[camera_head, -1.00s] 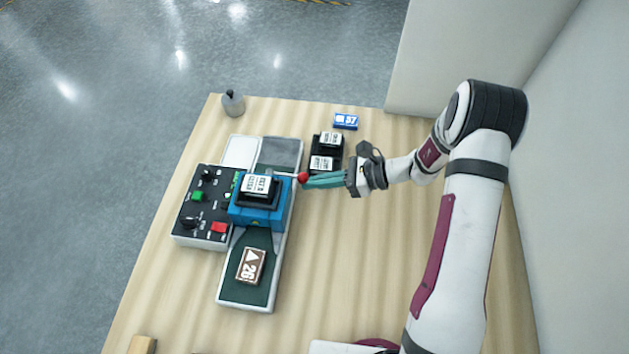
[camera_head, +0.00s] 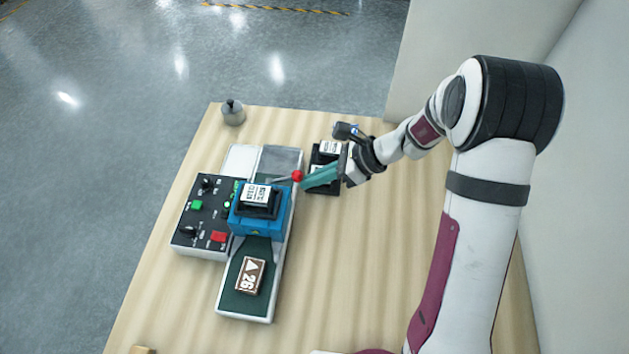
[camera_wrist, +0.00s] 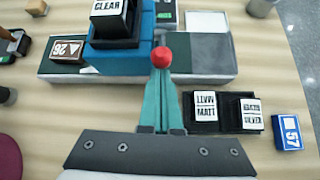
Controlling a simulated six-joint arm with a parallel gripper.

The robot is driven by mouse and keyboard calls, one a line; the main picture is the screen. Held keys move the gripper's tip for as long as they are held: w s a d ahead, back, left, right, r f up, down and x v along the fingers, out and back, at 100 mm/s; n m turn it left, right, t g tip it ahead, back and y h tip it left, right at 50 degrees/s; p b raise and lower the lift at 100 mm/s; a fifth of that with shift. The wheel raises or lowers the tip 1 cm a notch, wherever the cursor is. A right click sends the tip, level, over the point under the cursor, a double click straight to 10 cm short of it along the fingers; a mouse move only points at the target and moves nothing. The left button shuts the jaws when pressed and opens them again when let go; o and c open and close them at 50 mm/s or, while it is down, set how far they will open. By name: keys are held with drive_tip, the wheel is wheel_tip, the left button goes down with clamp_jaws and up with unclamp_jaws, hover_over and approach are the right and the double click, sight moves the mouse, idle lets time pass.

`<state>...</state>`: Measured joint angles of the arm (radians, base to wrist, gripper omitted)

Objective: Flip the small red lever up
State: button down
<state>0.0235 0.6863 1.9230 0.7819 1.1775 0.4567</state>
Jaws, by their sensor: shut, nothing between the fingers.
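The small red lever shows as a red ball knob (camera_head: 297,176) on a thin rod at the right side of the blue laminating unit (camera_head: 247,222). The rod slants upward toward the knob in the head view. The knob is also at the centre of the wrist view (camera_wrist: 162,57). My gripper (camera_head: 304,184) has its teal fingers together with nothing between them. The fingertips (camera_wrist: 161,72) are right at the knob, seemingly touching it from below. The lever's rod is hidden in the wrist view.
A control panel (camera_head: 203,239) with green and red buttons stands left of the unit. A black holder (camera_wrist: 205,124) with labelled rolls and a blue 57 box (camera_wrist: 289,132) lie near my gripper. A brown 26 block (camera_head: 249,275) lies on the strip. The right tabletop is clear.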

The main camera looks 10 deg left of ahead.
drive_tip(key=shift+a+r, duration=0.1)
drive_tip(key=shift+r, duration=0.25)
drive_tip(key=shift+a+r, duration=0.1)
idle(0.3)
wheel_tip(320, 180, down, 3)
drive_tip(key=d, duration=0.2)
drive_tip(key=a+r+v, duration=0.1)
drive_tip(key=v, duration=0.8)
drive_tip(key=shift+s+d+r, duration=0.25)
drive_tip(key=shift+d+r, duration=0.05)
drive_tip(key=shift+d, duration=0.05)
